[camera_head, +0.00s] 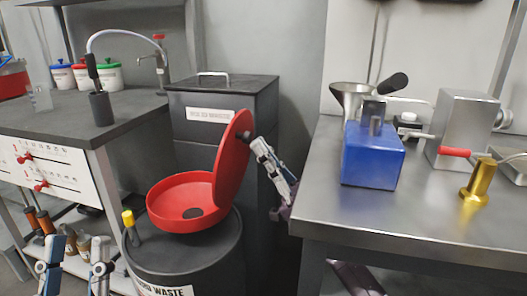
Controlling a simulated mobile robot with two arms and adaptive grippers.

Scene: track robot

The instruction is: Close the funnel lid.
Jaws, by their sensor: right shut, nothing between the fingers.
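The red funnel (178,205) sits on top of a dark waste drum (185,255). Its round red lid (232,160) stands raised, nearly upright, at the funnel's right side. My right gripper (256,147) is shut and empty at the right, outer side of the lid, near its upper part. It looks close to or touching the lid; contact is hard to tell. My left gripper (77,245) is low at the bottom left, its two fingers apart with nothing between them, left of the drum.
A yellow-capped item (129,218) stands on the drum's left edge. A dark bin (224,100) is behind the funnel. A steel table (430,225) with a blue box (372,160) is at right, a dark counter (135,115) at left.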

